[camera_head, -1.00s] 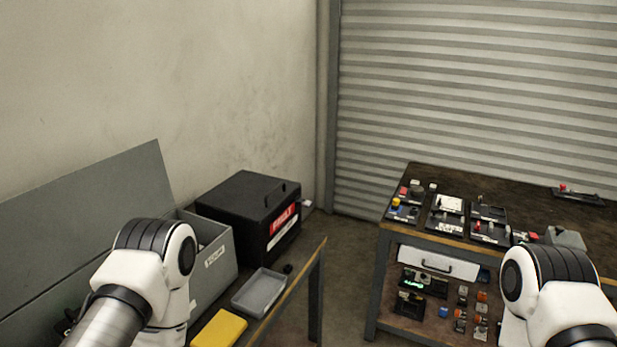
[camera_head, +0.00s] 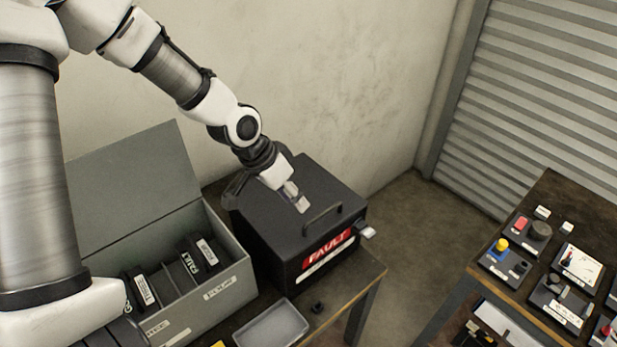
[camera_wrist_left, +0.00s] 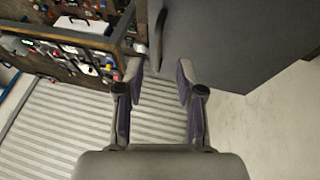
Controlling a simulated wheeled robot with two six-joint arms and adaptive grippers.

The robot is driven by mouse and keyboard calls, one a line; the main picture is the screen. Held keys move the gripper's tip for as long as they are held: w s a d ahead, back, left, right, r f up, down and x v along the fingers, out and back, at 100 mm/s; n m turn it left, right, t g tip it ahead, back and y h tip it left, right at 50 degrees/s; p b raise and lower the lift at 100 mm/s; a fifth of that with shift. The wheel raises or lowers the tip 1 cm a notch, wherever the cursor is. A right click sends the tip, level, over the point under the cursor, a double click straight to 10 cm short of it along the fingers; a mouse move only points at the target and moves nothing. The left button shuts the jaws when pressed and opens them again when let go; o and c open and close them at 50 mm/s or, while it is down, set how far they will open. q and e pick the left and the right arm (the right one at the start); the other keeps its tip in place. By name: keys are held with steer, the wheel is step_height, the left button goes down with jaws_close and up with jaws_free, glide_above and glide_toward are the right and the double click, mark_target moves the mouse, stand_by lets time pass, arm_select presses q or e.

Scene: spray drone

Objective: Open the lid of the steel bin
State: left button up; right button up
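The steel bin (camera_head: 283,249) is a black box with a red FAULT label on its front. Its flat lid (camera_head: 318,184) is shut and carries a bar handle (camera_head: 323,214) near the front edge. My left gripper (camera_head: 299,202) is over the lid, just behind and left of the handle in the head view; I cannot tell if it touches. In the left wrist view its fingers (camera_wrist_left: 158,76) are apart with nothing between them. The lid (camera_wrist_left: 245,40) and handle (camera_wrist_left: 157,35) lie beyond the fingertips there. My right gripper is not in view.
A grey case (camera_head: 233,262) with its lid (camera_head: 130,190) raised stands left of the bin and holds black labelled packs. A grey tray (camera_head: 273,326) lies in front. A second table (camera_head: 590,205) with small parts is at right, across a floor gap.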

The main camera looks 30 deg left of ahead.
mark_target(314, 218)
arm_select(q)
steer(key=d+f+b, duration=0.1)
steer(key=b, duration=0.1)
steer(key=d+f+b, duration=0.1)
steer(key=f, duration=0.1)
steer(key=shift+w+d+f+b, duration=0.25)
steer(key=shift+w+d+b, duration=0.05)
steer(key=shift+w+b, duration=0.05)
steer(key=f+b, duration=0.1)
steer(key=w+f, duration=0.1)
steer(key=w+f+b, duration=0.1)
steer(key=shift+w+a+f+b, duration=0.2)
steer(key=shift+w+a+b, duration=0.05)
steer(key=shift+a+b, duration=0.05)
steer(key=shift+w+d, duration=0.1)
steer(key=shift+s+d+r, duration=0.35)
steer(key=shift+s+r, duration=0.05)
steer(key=shift+s, duration=0.1)
steer(key=shift+c, duration=1.4)
steer(key=shift+a, duration=0.1)
jaws_close()
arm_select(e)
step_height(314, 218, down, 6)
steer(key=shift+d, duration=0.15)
